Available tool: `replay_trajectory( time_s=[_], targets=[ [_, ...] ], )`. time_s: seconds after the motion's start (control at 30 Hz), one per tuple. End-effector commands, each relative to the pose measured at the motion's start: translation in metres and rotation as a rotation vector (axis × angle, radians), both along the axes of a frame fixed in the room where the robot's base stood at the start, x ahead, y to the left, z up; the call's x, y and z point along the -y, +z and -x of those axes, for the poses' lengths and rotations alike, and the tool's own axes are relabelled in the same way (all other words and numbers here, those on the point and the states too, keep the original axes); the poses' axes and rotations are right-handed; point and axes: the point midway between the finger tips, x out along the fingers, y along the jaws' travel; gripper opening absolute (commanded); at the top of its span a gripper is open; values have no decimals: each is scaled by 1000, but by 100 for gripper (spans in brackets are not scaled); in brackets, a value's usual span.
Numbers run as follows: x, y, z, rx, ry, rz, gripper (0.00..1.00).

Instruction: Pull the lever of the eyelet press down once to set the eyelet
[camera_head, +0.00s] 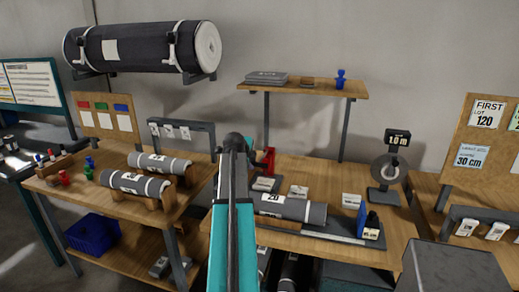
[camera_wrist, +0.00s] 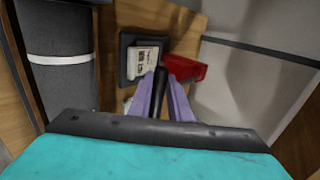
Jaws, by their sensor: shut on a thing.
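The eyelet press shows in the wrist view as a red body (camera_wrist: 186,68) beside a dark base. Its black lever (camera_wrist: 159,95) lies between the two purple fingers of my gripper (camera_wrist: 163,82), which is shut on it. In the head view a red part of the press (camera_head: 268,158) shows just right of my arm, on the middle table. My arm hides the rest of the press, the lever and my gripper there. I cannot tell how far down the lever stands.
A white label card (camera_wrist: 145,61) sits on the dark square at the press. A grey roll (camera_head: 290,207) lies on the table in front of the press; a grey roll also shows at the left in the wrist view (camera_wrist: 62,98). A gauge stand (camera_head: 389,168) stands at right.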

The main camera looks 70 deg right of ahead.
Motion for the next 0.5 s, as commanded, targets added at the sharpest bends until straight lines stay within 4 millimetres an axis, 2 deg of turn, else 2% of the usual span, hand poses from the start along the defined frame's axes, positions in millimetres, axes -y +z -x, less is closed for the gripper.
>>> replay_trajectory(
  time_s=[0.2, 0.5],
  targets=[
    [-1, -10, 0, -1, -1, -4, 8],
    [-1, -12, 0, -1, -1, -4, 8]
  ],
)
